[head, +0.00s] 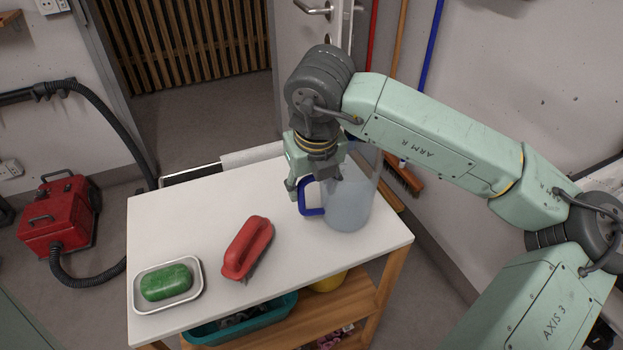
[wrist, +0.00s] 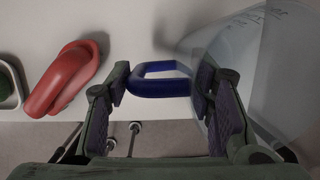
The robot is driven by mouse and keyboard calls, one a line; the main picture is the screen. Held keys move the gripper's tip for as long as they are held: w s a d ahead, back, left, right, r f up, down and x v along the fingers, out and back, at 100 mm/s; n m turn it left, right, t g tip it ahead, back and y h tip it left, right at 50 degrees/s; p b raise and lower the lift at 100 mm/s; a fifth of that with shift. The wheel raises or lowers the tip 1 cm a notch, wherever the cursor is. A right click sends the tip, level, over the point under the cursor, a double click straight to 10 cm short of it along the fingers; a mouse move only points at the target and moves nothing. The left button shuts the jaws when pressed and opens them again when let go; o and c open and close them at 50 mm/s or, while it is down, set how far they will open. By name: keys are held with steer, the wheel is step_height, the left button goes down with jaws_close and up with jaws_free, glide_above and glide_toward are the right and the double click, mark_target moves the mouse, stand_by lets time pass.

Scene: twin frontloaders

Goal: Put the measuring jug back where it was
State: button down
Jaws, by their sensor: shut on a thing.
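The measuring jug (head: 350,205) is clear with a blue handle (head: 312,211). It is near the right end of the white tabletop and looks upright. I cannot tell whether its base touches the top. My gripper (head: 312,186) is shut on the jug's handle from above, with the jug body to its right. In the wrist view the blue handle (wrist: 163,80) lies between the two fingers of the gripper (wrist: 160,92). The jug's clear body (wrist: 262,65) fills the right side there, and the right finger hides part of it.
A red-handled brush (head: 247,247) lies mid-table. A green soap bar (head: 167,282) sits in a white dish (head: 198,292) at the left front corner. A teal bin (head: 270,309) is on the shelf below. The back left of the tabletop (head: 180,212) is clear.

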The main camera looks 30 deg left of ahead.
steer(key=shift+f+b, duration=0.3)
steer(key=shift+b, duration=0.05)
steer(key=c, duration=0.7)
jaws_free()
steer(key=shift+c, duration=0.2)
steer(key=shift+r+p, duration=0.4)
steer(key=shift+r, duration=0.05)
steer(key=b+v, duration=0.1)
steer(key=v, duration=1)
steer(key=shift+r, duration=0.25)
steer(key=shift+s, duration=0.15)
